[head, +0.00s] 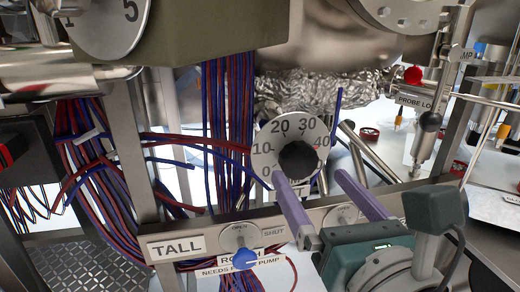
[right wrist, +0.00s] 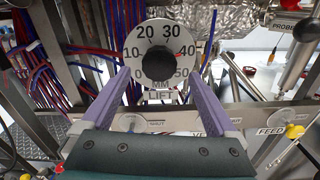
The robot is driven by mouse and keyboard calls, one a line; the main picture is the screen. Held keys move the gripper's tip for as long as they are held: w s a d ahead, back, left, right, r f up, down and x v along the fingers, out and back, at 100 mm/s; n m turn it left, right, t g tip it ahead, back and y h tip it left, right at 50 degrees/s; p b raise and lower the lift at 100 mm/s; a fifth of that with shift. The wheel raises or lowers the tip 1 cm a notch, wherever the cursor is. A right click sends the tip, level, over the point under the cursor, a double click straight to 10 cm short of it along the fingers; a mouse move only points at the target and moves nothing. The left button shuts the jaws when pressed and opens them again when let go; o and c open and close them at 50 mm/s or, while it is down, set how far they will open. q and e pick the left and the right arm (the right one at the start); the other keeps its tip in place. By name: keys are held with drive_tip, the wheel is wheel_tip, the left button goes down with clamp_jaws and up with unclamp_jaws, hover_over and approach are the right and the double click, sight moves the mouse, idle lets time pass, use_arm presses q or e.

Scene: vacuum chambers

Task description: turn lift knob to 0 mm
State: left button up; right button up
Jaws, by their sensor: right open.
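The lift knob (head: 298,160) is a round black knob at the centre of a pale dial (head: 272,133) marked 0 to 50 mm. In the right wrist view the knob (right wrist: 158,63) sits in the upper middle, with a LIFT label (right wrist: 161,94) below the dial. A reddish mark shows by the 40, but I cannot read the setting surely. My right gripper (head: 312,176) is open and empty. Its two purple fingers point at the dial, one low on each side of the knob, apart from it. My left gripper is not in view.
A metal rail with a TALL label (head: 177,249) and a blue knob (head: 244,258) runs below the dial. Red and blue cable bundles (head: 228,110) hang to the left. Crumpled foil (head: 325,92) is behind.

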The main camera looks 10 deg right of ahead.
sight(301, 165)
drive_tip(key=shift+w+a, duration=0.1)
drive_tip(key=shift+w, duration=1.95)
drive_tip(key=c, duration=1.4)
